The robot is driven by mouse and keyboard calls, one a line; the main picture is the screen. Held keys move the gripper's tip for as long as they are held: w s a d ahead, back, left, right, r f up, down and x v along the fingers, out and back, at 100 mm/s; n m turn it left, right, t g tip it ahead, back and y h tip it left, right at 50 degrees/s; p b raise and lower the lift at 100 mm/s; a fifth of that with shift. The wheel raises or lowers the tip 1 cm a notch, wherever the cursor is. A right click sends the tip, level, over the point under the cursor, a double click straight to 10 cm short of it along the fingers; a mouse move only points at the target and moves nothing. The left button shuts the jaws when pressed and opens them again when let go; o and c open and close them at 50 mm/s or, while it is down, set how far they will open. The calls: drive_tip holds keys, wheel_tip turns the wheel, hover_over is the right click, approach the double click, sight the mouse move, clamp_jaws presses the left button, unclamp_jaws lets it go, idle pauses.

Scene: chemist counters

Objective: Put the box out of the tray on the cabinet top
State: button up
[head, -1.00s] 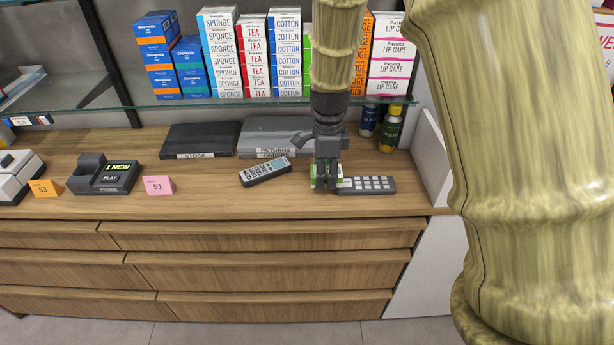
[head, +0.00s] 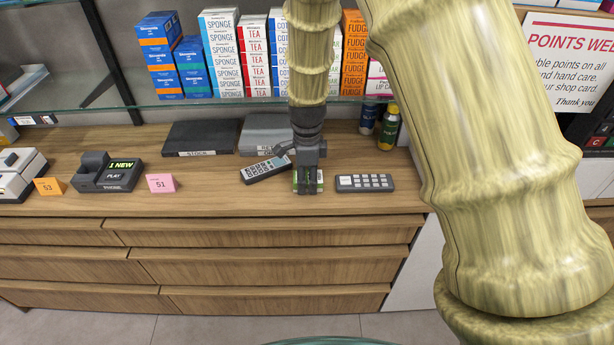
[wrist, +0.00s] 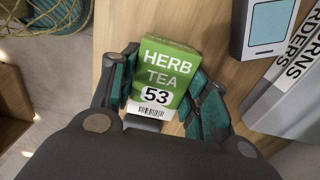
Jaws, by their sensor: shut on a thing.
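A green box labelled HERB TEA 53 (wrist: 160,75) sits between the two fingers of my gripper (wrist: 163,95) in the wrist view. My gripper (head: 308,185) is shut on it, pointing down over the front part of the wooden cabinet top (head: 220,190). Only slivers of the green box (head: 319,180) show behind the fingers in the head view. I cannot tell whether the box touches the wood. A dark flat tray labelled STOCK (head: 200,138) and a grey one labelled RETURNS ORDERS (head: 262,134) lie at the back; my arm partly covers the grey one.
A handset (head: 266,168) lies close left of my gripper, and a dark keypad (head: 365,183) lies to its right. Bottles (head: 388,128) stand at the back right. A pink card (head: 161,184) is further left, with bare wood between. A glass shelf of boxes hangs above.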

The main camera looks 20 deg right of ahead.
sight(307, 177)
drive_tip(key=o, duration=1)
drive_tip(key=shift+f, duration=0.15)
wheel_tip(307, 177, up, 12)
drive_tip(key=b, duration=0.2)
